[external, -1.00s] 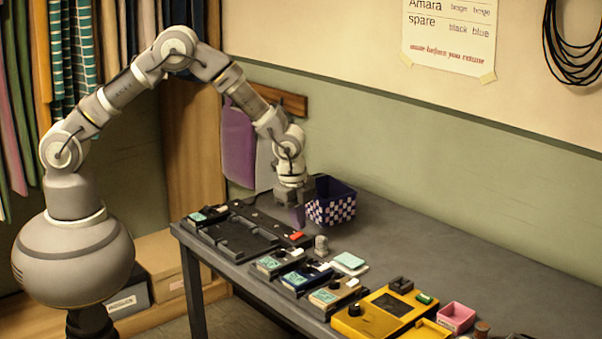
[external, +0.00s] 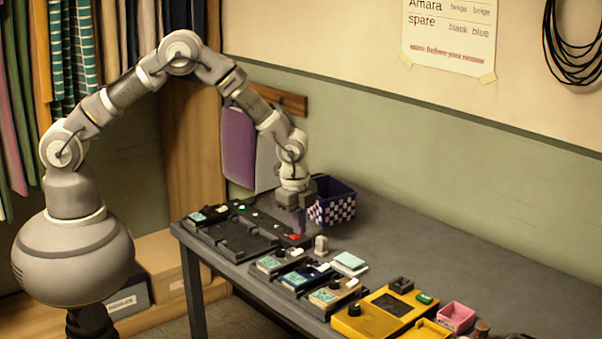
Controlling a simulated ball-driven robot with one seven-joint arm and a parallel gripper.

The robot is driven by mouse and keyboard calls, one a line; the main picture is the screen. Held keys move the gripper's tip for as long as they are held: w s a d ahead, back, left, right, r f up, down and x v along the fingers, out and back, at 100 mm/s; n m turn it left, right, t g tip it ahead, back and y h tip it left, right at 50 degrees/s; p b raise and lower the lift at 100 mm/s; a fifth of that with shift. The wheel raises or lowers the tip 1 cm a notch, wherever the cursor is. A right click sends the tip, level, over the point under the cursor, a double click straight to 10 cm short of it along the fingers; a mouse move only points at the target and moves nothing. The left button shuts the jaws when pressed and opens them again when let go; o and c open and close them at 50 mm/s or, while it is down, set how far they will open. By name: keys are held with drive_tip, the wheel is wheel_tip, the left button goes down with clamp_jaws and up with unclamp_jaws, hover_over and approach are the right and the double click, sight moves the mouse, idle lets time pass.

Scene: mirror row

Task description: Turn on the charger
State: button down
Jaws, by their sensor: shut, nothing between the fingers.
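The black charger (external: 236,241) lies on the left part of the table, a long dark unit with empty slots in its middle. A red switch (external: 297,238) sits at its right end. A small green light (external: 241,207) and a reddish light show along its back strip. My gripper (external: 299,229) points down with its fingers shut and empty, its tips at the red switch. I cannot tell whether they press on it or hover just above.
A checkered purple basket (external: 333,208) stands close behind my gripper. A small grey knob-like piece (external: 321,245) stands to the right. Several radio-like units (external: 295,279) line the front edge, with a yellow unit (external: 367,319) farther right. The back right tabletop is clear.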

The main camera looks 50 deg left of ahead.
drive_tip(key=shift+s, duration=0.8)
drive_tip(key=shift+r, duration=0.1)
wheel_tip(320, 180, up, 14)
drive_tip(key=s+p, duration=0.2)
drive_tip(key=p, duration=0.4)
drive_tip(key=shift+w+f, duration=0.15)
drive_tip(key=shift+f, duration=0.05)
